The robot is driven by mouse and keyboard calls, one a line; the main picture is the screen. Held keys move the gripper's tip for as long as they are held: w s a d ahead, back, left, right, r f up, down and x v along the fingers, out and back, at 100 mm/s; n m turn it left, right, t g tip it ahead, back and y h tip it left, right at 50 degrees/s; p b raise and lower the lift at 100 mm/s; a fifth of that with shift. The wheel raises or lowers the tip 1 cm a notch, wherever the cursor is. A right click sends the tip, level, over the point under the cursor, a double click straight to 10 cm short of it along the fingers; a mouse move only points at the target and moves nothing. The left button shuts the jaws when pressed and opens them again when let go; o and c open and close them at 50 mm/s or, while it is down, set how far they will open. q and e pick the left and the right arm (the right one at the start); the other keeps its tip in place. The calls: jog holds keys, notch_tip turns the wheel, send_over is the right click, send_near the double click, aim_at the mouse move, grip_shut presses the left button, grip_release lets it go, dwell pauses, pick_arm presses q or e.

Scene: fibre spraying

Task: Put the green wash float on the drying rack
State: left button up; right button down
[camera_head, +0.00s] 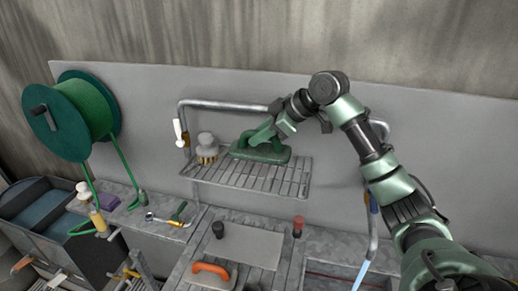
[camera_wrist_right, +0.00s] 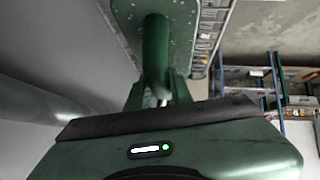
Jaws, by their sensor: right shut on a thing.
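The green wash float (camera_head: 262,152) is at the slatted metal drying rack (camera_head: 240,178) on the back wall, with its flat base level over the slats. I cannot tell whether the base rests on the slats or hovers just above them. My right gripper (camera_head: 270,131) is shut on the float's handle, reaching in from the right. In the right wrist view the float (camera_wrist_right: 190,25) fills the top, and its handle runs down between the fingers of the right gripper (camera_wrist_right: 157,92). Slats of the rack (camera_wrist_right: 212,22) show beside it. My left gripper is not in view.
A brush (camera_head: 207,148) stands on the rack just left of the float. The rack's right part is bare. Below are an orange-handled float (camera_head: 211,270), a dark cup-like item (camera_head: 218,229) and a red-topped item (camera_head: 298,226). A green hose reel (camera_head: 72,115) hangs at left.

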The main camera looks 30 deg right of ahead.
aim_at(261, 149)
jog(key=shift+s+f, duration=0.1)
jog(key=shift+f, duration=0.65)
notch_tip(261, 149, down, 3)
jog(key=shift+f+p, duration=0.1)
jog(key=shift+p, duration=0.45)
jog(key=shift+f, duration=0.3)
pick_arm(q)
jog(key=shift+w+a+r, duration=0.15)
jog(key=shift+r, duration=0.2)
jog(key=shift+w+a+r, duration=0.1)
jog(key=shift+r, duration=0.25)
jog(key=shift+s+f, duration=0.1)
pick_arm(e)
jog(key=shift+f, duration=0.15)
jog(key=c, duration=1.3)
grip_release()
jog(key=shift+o, duration=0.2)
